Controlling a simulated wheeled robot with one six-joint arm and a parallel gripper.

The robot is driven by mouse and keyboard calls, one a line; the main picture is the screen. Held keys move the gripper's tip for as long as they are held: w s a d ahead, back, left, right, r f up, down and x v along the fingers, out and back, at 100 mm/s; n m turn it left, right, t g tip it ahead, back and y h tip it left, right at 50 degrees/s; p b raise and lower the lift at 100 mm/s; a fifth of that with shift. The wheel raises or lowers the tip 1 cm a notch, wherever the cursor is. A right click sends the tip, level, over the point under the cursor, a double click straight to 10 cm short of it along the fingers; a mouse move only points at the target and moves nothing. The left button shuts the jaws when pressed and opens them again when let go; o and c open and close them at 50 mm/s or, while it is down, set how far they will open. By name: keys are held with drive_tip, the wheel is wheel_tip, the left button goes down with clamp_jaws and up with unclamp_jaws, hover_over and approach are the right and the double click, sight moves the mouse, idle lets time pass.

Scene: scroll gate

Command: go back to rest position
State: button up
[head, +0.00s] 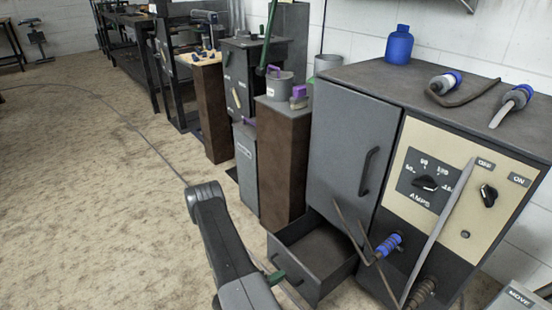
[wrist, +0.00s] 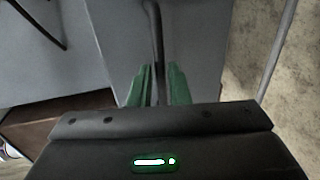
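My gripper (wrist: 158,72) shows two green fingers in the wrist view. They stand apart, with a dark bar-like handle (wrist: 157,30) running between them and a visible gap to the fingers. The handle lies on a grey panel (wrist: 115,35). In the head view, a green part of my gripper (head: 275,278) is at the front of a pulled-out grey drawer (head: 320,266). My arm comes up from the bottom of the picture and hides part of that area. I cannot see clearly whether the fingers touch the handle.
A grey cabinet (head: 345,150) with its door shut stands above the drawer. A beige control panel (head: 450,190) with knobs, a blue-gripped cable tool (head: 388,245) and a strap are at right. A brown pedestal (head: 284,165) stands left of it. The floor (head: 90,200) at left is open.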

drive_tip(key=shift+x, duration=1.35)
drive_tip(key=shift+r, duration=0.1)
